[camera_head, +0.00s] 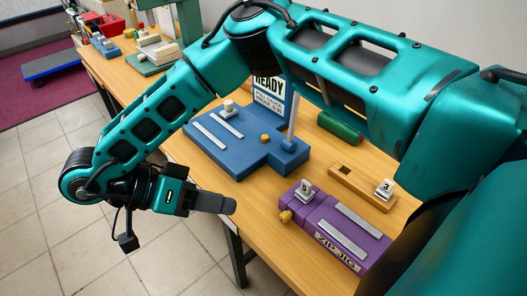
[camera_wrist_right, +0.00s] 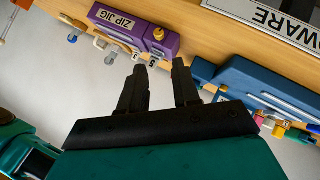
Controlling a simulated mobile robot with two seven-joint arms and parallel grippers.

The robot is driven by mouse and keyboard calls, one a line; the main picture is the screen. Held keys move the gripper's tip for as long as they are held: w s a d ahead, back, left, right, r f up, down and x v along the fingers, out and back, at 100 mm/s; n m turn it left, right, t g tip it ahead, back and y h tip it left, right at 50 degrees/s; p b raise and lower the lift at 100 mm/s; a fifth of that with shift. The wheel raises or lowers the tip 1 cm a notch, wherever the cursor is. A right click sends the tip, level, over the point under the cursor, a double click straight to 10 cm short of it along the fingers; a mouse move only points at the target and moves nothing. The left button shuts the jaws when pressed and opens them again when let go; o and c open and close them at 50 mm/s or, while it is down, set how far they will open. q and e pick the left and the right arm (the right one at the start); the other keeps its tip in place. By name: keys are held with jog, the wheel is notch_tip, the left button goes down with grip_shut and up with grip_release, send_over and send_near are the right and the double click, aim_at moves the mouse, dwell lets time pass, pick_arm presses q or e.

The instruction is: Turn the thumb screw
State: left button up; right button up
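A purple block marked ZIP JIG (camera_head: 335,232) lies on the table and also shows in the right wrist view (camera_wrist_right: 130,27). A small yellow knob (camera_head: 285,216), which looks like a thumb screw, sticks out of its left end; it also shows in the wrist view (camera_wrist_right: 158,34). A second gold knob (camera_head: 265,138) sits on the blue fixture (camera_head: 222,152). My right gripper (camera_wrist_right: 162,65) has its fingers apart with nothing between them. In the head view it is left of the yellow knob, apart from it. My left gripper is not in view.
A wooden block (camera_head: 350,183) carries a white piece marked 3 (camera_head: 384,187). A white piece marked 5 (camera_head: 304,188) is on the purple jig. A green roll (camera_head: 340,127) and a READY sign (camera_head: 268,90) stand behind. Some bare table lies between the fixtures.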

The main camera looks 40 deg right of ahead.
aim_at(281, 216)
jog(key=x, duration=1.2)
jog(key=shift+s+d+f, duration=0.2)
jog(key=shift+s, duration=0.1)
jog(key=shift+c, duration=0.2)
grip_shut()
